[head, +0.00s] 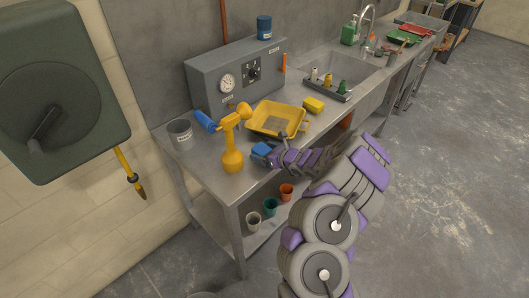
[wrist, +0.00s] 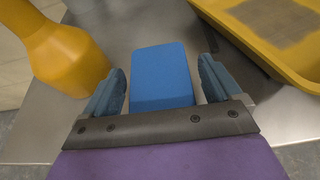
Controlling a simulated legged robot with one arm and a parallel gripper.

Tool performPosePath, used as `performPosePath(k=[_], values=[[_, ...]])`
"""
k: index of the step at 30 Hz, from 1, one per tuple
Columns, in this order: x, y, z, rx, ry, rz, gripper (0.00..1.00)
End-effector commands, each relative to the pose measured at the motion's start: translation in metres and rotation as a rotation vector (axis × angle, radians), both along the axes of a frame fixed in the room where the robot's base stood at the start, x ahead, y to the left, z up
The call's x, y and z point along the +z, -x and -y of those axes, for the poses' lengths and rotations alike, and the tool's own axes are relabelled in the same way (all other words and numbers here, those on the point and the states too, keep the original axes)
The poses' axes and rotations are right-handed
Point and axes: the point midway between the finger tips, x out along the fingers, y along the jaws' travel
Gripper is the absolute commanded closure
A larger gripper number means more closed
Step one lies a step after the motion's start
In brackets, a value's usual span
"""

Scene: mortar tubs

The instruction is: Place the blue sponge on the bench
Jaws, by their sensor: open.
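The blue sponge (head: 262,149) lies on the metal bench (head: 205,163) near its front edge, just in front of the yellow tray. In the wrist view the sponge (wrist: 160,75) sits between my two fingers, with a visible gap on each side. My gripper (head: 275,157) reaches in low over the bench's front edge. Its fingers (wrist: 161,85) are open around the sponge and do not appear to touch it. The underside of the sponge is hidden.
A grey tub (head: 180,134) and a grey control box (head: 205,88) stand at the left and back. Small pots sit on the lower shelf.

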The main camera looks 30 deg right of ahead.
Motion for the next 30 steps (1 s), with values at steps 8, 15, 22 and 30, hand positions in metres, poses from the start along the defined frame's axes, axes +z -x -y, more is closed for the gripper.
performPosePath(k=[8, 15, 22, 30], values=[[0.012, 0.021, 0.009, -0.004, -0.005, -0.001, 0.09], [0.031, 0.062, 0.024, -0.004, -0.003, 0.001, 0.09], [0.042, 0.090, 0.034, -0.003, -0.001, 0.000, 0.09], [0.046, 0.103, 0.036, 0.001, 0.000, -0.001, 0.09]])
